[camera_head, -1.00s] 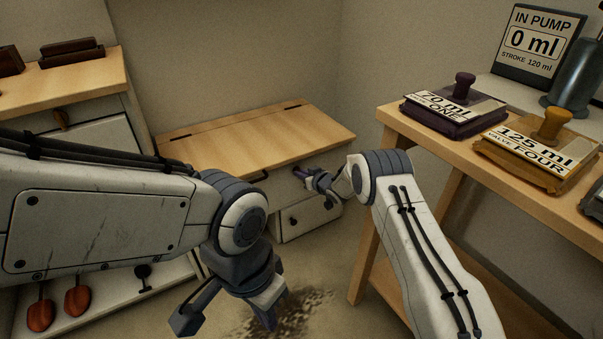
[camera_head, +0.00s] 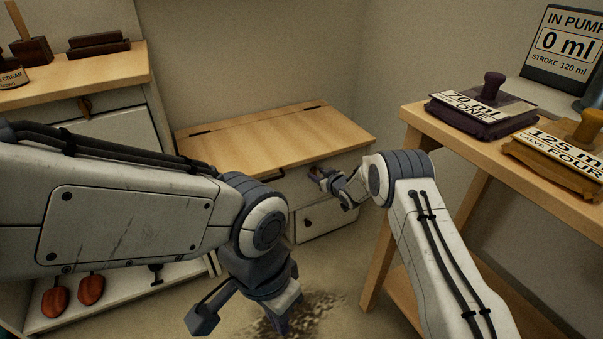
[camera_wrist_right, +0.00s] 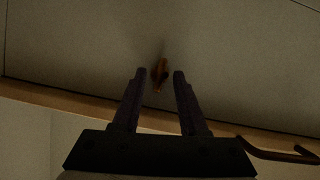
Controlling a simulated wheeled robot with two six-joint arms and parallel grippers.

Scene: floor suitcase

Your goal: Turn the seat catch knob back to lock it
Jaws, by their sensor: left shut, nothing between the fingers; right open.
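The seat is a low bench with a wooden lid (camera_head: 270,140) and a pale front panel. The seat catch knob (camera_wrist_right: 160,73) is a small orange-brown knob on that panel; in the head view only a little of it shows by my right fingertips. My right gripper (camera_wrist_right: 158,74) is open, one finger on each side of the knob's near end in the wrist view. I cannot tell whether either finger touches it. My left gripper (camera_head: 279,322) is shut and empty, low above the floor in front of the bench.
A dark bar handle (camera_head: 268,174) sits on the bench front, left of my right gripper. A lower drawer (camera_head: 325,221) is beneath. A wooden table (camera_head: 425,118) with valve blocks stands right; a cabinet (camera_head: 100,82) stands left. A dark stain (camera_head: 310,312) marks the floor.

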